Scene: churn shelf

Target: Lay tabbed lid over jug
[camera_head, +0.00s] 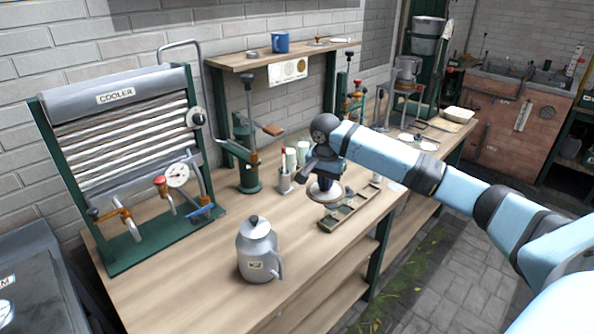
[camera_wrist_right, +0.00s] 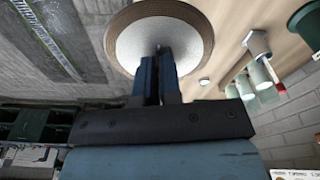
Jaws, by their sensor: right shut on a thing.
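My right gripper (camera_head: 324,180) points down over the middle of the workbench. It is shut on a round lid (camera_head: 325,193), gripping it at its middle. In the right wrist view, the lid (camera_wrist_right: 125,45) shows a pale centre and a tan rim in front of the closed fingers (camera_wrist_right: 158,75). The gripped tab is mostly hidden by the fingers. A grey metal jug (camera_head: 257,252) with a side handle and a label stands upright on the near bench, left of and nearer than the lid. A domed, knobbed top shows on it. My left gripper is out of view.
A wooden compartment tray (camera_head: 350,211) lies under and beside the held lid. The cooler rack (camera_head: 125,150) stands at left. Bench around the jug is clear.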

